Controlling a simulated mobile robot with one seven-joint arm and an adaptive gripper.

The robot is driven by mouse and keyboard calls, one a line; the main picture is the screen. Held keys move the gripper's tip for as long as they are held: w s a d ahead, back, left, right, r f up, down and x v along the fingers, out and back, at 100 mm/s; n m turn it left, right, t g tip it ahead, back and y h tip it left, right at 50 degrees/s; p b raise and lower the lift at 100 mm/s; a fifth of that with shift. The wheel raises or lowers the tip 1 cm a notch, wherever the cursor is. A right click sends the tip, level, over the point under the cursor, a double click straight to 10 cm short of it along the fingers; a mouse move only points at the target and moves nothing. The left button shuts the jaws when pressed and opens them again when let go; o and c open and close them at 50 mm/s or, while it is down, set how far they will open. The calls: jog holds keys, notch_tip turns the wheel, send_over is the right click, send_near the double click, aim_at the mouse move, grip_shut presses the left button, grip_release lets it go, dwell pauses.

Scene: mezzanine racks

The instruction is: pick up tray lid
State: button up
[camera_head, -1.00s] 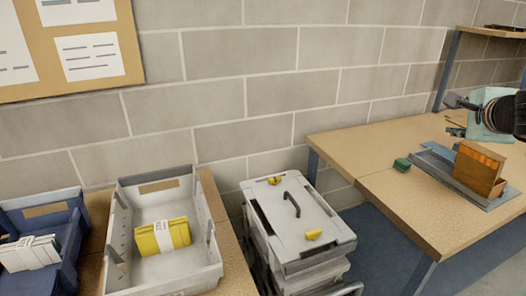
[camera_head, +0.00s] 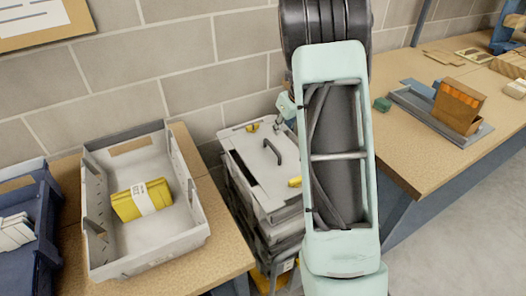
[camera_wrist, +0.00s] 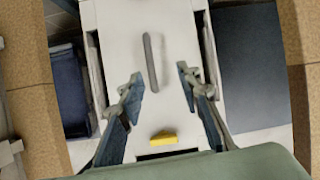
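The tray lid (camera_head: 248,166) is a white-grey panel with a dark bar handle (camera_head: 272,152) and yellow latches, on top of a stack of trays between two tables. In the wrist view the lid (camera_wrist: 120,35) lies below my gripper, with its handle (camera_wrist: 151,62) upright in the picture and a yellow latch (camera_wrist: 163,137) nearer. My gripper (camera_wrist: 159,77) is open and empty, its fingers apart on either side of the handle's near end in the picture. The height between them is hard to tell. In the head view my arm hides the lid's right part and most of my gripper.
A grey bin (camera_head: 203,226) with a yellow banded bundle (camera_head: 142,200) stands left of the stack. A blue bin (camera_head: 45,228) is at far left. On the right table (camera_head: 405,150) are a green block (camera_head: 382,104) and a tray (camera_head: 470,136) with a brown box (camera_head: 457,105).

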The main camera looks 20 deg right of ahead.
aim_at(273, 146)
jog(key=a+f, duration=0.1)
jog(key=a+f+m, duration=0.1)
jog(key=shift+w+f, duration=0.2)
jog(key=shift+f, duration=0.15)
jog(key=shift+g, duration=0.3)
jog(key=x, duration=0.5)
jog(key=shift+s, duration=0.15)
jog(key=shift+x, duration=2.95)
grip_shut()
jog(key=shift+d, duration=0.1)
